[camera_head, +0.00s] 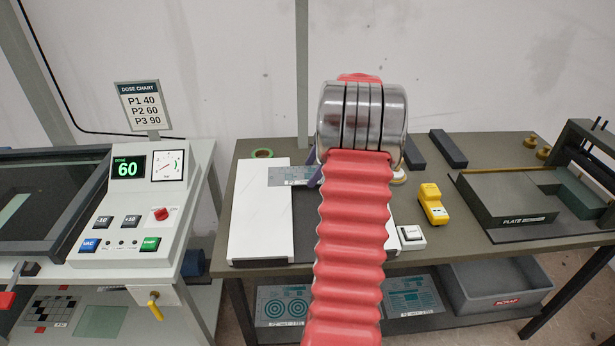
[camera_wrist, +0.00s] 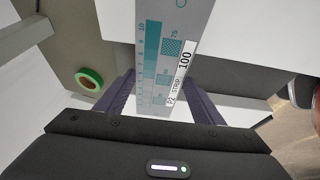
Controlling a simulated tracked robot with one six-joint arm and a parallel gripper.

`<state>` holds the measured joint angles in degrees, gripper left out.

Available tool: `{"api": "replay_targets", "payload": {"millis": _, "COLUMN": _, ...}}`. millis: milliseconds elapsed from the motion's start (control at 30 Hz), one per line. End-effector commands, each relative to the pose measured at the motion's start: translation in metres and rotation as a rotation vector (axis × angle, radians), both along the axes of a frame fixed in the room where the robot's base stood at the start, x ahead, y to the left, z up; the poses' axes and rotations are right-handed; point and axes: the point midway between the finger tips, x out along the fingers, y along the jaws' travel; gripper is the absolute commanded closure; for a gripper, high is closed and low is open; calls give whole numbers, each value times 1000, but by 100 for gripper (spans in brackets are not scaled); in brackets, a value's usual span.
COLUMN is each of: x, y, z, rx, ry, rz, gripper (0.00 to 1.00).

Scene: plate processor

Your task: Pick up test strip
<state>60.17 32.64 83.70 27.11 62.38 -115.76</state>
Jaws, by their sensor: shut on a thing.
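The test strip is a grey strip with teal stepped bars and a white label that seems to read "P2 STRIP 100". In the wrist view the test strip (camera_wrist: 168,62) lies between the two purple fingers of my gripper (camera_wrist: 162,84), which is shut on it near its labelled end. In the head view the strip (camera_head: 288,175) sticks out to the left of my gripper, across the far part of a white panel. Most of my gripper is hidden behind my arm there; one purple finger shows. I cannot tell the strip's height above the panel.
A yellow device (camera_head: 432,203), a small white switch box (camera_head: 411,237) and dark bars (camera_head: 448,148) are to the right. A plate machine (camera_head: 510,205) stands far right; an exposure console (camera_head: 140,205) is left.

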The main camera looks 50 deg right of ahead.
Motion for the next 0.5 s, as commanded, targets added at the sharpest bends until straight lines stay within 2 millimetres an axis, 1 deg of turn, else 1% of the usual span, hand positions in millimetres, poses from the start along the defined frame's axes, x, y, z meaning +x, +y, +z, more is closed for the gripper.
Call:
{"api": "replay_targets", "payload": {"millis": 267, "x": 0, "y": 0, "z": 1, "rx": 0, "ry": 0, "rz": 0, "gripper": 59}}
{"api": "replay_targets", "payload": {"millis": 367, "x": 0, "y": -1, "z": 6, "rx": -1, "ry": -1, "rz": -1, "gripper": 59}}
{"api": "replay_targets", "payload": {"millis": 500, "x": 0, "y": -1, "z": 22, "rx": -3, "ry": -1, "rz": 0, "gripper": 59}}
